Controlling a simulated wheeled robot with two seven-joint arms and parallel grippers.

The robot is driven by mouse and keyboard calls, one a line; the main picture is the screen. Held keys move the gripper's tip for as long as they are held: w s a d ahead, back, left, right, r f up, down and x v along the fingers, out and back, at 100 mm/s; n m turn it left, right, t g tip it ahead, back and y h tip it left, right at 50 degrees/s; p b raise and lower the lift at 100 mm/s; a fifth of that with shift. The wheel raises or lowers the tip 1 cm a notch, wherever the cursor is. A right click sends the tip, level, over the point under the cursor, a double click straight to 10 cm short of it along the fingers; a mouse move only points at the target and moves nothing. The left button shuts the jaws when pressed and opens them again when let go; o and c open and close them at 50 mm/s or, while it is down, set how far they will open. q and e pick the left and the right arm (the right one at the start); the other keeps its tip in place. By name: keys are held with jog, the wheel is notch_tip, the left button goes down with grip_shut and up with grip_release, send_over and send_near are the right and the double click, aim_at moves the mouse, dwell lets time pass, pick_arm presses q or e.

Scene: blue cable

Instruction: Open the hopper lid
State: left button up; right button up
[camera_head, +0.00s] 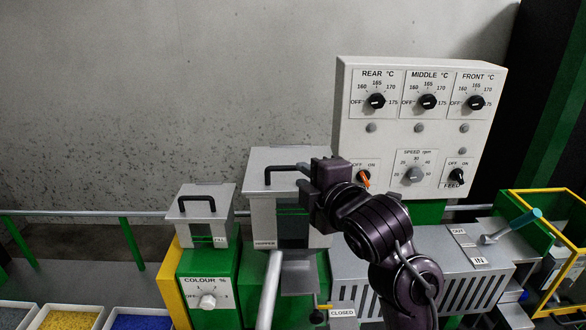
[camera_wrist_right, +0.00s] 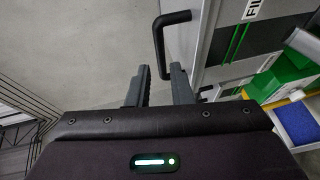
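The hopper (camera_head: 262,215) is a light grey box with a dark window, at the centre of the head view. Its flat lid (camera_head: 258,158) looks closed and has a black bar handle (camera_head: 268,173). The handle also shows large in the right wrist view (camera_wrist_right: 157,42). My right gripper (camera_head: 316,178) is at the lid's right side, covering part of the handle. In the wrist view my right gripper (camera_wrist_right: 161,80) is open, and the near end of the handle appears between its fingertips. I cannot tell whether they touch. My left gripper is not in view.
A smaller lidded box (camera_head: 208,215) stands left of the hopper on a green colour unit (camera_head: 205,268). A control panel (camera_head: 420,150) rises behind on the right. Trays of yellow (camera_head: 70,320) and blue pellets (camera_head: 142,322) sit at lower left. Space above the lid is clear.

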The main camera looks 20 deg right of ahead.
aim_at(293, 168)
jog(key=p+x, duration=0.1)
jog(key=x, duration=0.5)
jog(key=shift+w, duration=0.1)
jog(key=shift+f, duration=0.1)
jog(key=shift+c, duration=0.2)
jog(key=shift+d, duration=0.1)
grip_shut()
